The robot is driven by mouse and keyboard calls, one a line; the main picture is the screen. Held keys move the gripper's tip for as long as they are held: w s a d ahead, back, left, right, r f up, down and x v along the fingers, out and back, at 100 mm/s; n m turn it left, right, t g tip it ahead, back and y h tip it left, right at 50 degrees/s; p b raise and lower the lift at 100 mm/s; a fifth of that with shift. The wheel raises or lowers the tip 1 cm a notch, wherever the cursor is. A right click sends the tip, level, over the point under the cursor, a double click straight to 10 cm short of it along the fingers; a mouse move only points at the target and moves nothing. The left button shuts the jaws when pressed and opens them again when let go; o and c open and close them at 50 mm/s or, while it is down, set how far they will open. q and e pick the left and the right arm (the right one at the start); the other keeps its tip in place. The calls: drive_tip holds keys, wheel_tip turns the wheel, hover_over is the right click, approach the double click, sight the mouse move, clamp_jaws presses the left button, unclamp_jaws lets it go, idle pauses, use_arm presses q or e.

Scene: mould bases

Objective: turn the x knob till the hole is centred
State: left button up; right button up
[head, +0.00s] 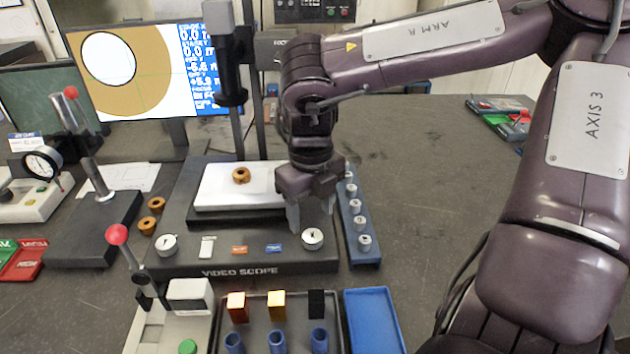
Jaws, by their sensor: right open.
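The video scope (240,265) stands on the table with a white stage (215,195). A brass-coloured bushing with a hole (241,175) sits on the stage. Two round silver knobs are on the scope's front: a left knob (166,244) and a right knob (312,238); their letters are too small to read surely. My right gripper (312,218) is open, pointing down just above and behind the right knob, with no clear contact. On the monitor (150,70) the white hole image (109,58) lies left of and above the faint crosshair centre. My left gripper is out of view.
A blue rack with several silver pegs (362,246) stands close to the right of the gripper. Two bushings (147,225) lie left of the scope. A dial gauge (40,165), a red-knobbed lever (117,235) and a dark tray (258,338) surround it. The table's right is mostly clear.

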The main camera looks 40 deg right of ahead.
sight(312, 235)
wheel_tip(312, 235, down, 4)
drive_tip(key=shift+f, duration=0.1)
drive_tip(key=shift+d+f+p, duration=0.1)
drive_tip(key=shift+f+p, duration=0.2)
drive_tip(key=shift+f, duration=0.3)
drive_tip(key=c, duration=1)
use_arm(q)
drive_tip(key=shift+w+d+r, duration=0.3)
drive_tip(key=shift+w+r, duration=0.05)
